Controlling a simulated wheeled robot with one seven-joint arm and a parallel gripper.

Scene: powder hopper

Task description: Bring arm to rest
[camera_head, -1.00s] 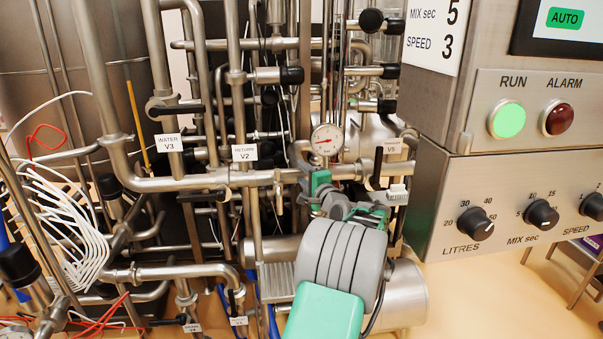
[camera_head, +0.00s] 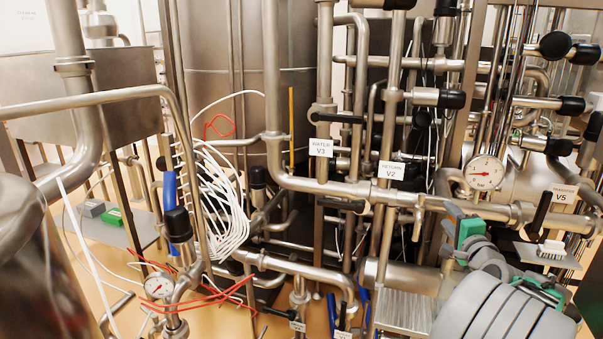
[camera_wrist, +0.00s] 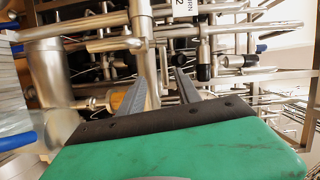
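My arm, grey with green parts, reaches up from the lower right of the head view. The green wrist end of my gripper (camera_head: 466,232) is in front of the pipework, left of and below the round gauge (camera_head: 485,172); the fingers are hard to make out there. In the wrist view my gripper (camera_wrist: 160,82) shows two dark fingers standing apart, with nothing held between them. Pipes show behind the fingers. Contact between the arm and the pipes cannot be told.
A white-bristled brush (camera_head: 551,249) lies on a small shelf. White hoses (camera_head: 222,200) hang at the left. A metal step (camera_head: 403,311) is beside the arm.

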